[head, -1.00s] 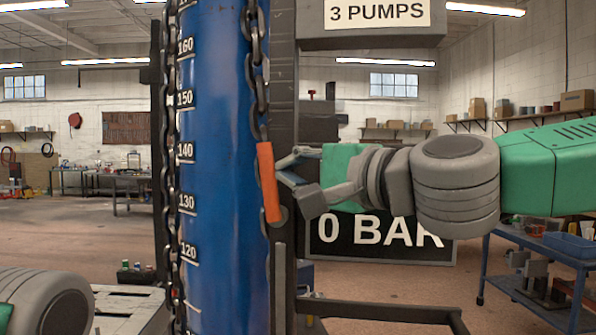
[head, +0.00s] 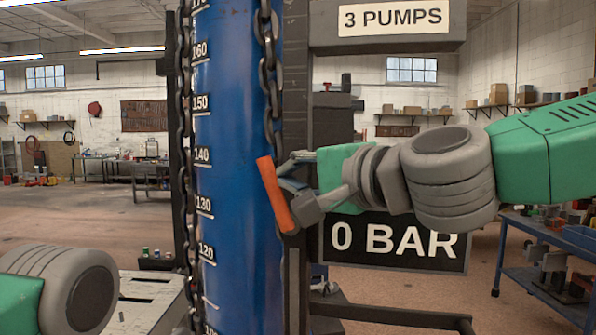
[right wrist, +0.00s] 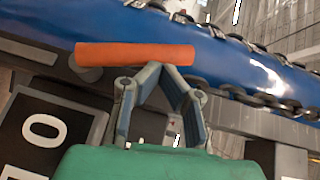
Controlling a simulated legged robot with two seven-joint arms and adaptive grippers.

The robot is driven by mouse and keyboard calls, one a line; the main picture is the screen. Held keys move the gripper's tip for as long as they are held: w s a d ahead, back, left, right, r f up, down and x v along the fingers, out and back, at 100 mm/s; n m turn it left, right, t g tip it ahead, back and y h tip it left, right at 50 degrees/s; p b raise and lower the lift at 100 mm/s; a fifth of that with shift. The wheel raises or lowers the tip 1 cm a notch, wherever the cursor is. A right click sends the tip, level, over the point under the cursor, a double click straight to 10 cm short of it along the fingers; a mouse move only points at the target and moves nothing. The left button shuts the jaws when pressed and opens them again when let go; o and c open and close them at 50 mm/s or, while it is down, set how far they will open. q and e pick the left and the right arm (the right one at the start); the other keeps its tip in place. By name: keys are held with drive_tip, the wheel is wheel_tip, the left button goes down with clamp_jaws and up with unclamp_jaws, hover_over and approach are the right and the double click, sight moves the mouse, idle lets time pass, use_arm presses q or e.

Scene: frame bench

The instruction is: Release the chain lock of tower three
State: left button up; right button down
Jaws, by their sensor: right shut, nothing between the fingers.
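The tower's blue cylinder (head: 236,110) stands upright with a printed number scale. A dark chain (head: 270,75) hangs down its right side and ends out of sight behind an orange lever (head: 274,192). The lever leans, its top to the left. My right gripper (head: 292,177) is shut and empty at the lever's right side. In the right wrist view the shut fingertips (right wrist: 163,68) meet right at the edge of the orange lever (right wrist: 135,54); I cannot tell whether they touch it. My left gripper is out of view.
A second chain (head: 184,130) hangs along the cylinder's left side. A dark post (head: 297,90) stands right of the cylinder, with a "3 PUMPS" sign (head: 393,18) above and a "0 BAR" board (head: 440,242) below. A blue cart (head: 535,262) stands at the right.

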sight(266, 184)
drive_tip(key=shift+w+a, duration=0.2)
drive_tip(key=shift+a, duration=0.1)
drive_tip(key=shift+w+a+f+b, duration=0.15)
drive_tip(key=shift+w+a+b, duration=0.05)
drive_tip(key=shift+a+b, duration=0.2)
drive_tip(key=a, duration=0.2)
drive_tip(key=a+f, duration=0.1)
drive_tip(key=shift+w+a+b, duration=0.2)
drive_tip(key=shift+w+b, duration=0.05)
drive_tip(key=shift+b, duration=0.15)
drive_tip(key=shift+d, duration=0.2)
drive_tip(key=shift+a, duration=0.1)
